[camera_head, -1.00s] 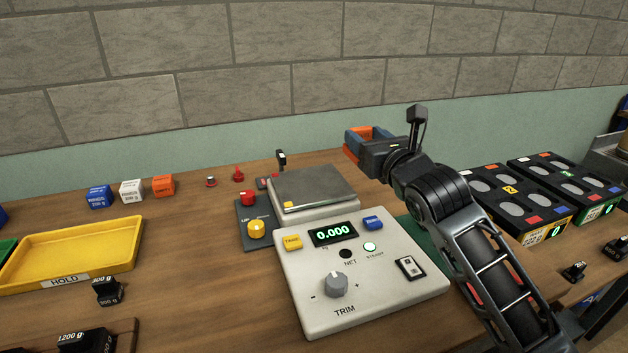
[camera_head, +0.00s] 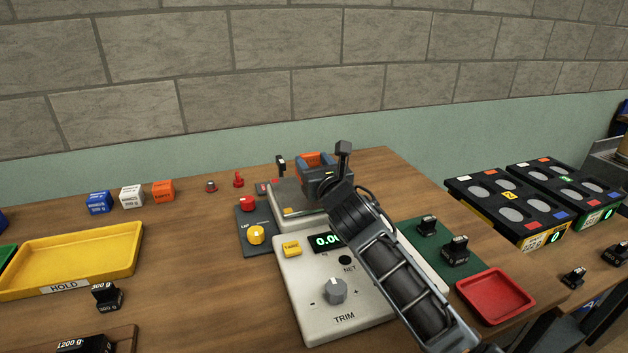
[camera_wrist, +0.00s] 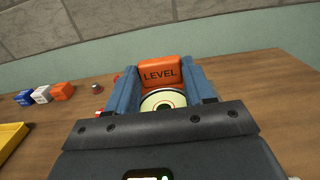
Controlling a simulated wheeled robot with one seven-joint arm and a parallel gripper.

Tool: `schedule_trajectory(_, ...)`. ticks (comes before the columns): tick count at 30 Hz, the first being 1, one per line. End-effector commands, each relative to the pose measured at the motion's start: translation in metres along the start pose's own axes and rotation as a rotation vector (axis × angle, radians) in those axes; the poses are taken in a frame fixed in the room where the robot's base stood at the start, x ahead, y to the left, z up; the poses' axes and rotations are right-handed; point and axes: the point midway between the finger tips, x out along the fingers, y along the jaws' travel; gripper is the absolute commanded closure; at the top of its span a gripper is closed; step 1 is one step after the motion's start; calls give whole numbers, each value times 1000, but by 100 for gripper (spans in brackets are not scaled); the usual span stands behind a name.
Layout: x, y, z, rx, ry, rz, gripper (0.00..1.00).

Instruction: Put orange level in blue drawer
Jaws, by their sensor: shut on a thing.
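The orange level (camera_wrist: 160,72), a block marked LEVEL with a round bullseye vial in front of it, sits between the two blue fingers of my gripper (camera_wrist: 164,88) in the wrist view. My gripper is shut on it. In the head view, my gripper (camera_head: 314,163) is above or behind the scale's metal pan, and a bit of the orange level (camera_head: 312,157) shows between the fingers. I cannot tell the height above the pan. I cannot make out a blue drawer in either view.
The scale (camera_head: 291,213) stands behind a control panel (camera_head: 315,310) with a dial. A yellow HOLD tray (camera_head: 75,257) is left, with coloured cubes behind it. A red tray (camera_head: 495,296) and black weights lie right, near black racks (camera_head: 510,200). Bare wood lies left of the panel.

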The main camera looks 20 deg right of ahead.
Motion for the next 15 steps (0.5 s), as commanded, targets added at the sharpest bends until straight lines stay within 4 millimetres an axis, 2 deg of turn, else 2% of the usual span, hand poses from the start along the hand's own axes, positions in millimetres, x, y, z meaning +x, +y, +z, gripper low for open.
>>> schedule_trajectory(7, 0, 1, -34, 3, 3, 1, 84)
schedule_trajectory(15, 0, 0, -39, 1, 1, 0, 84)
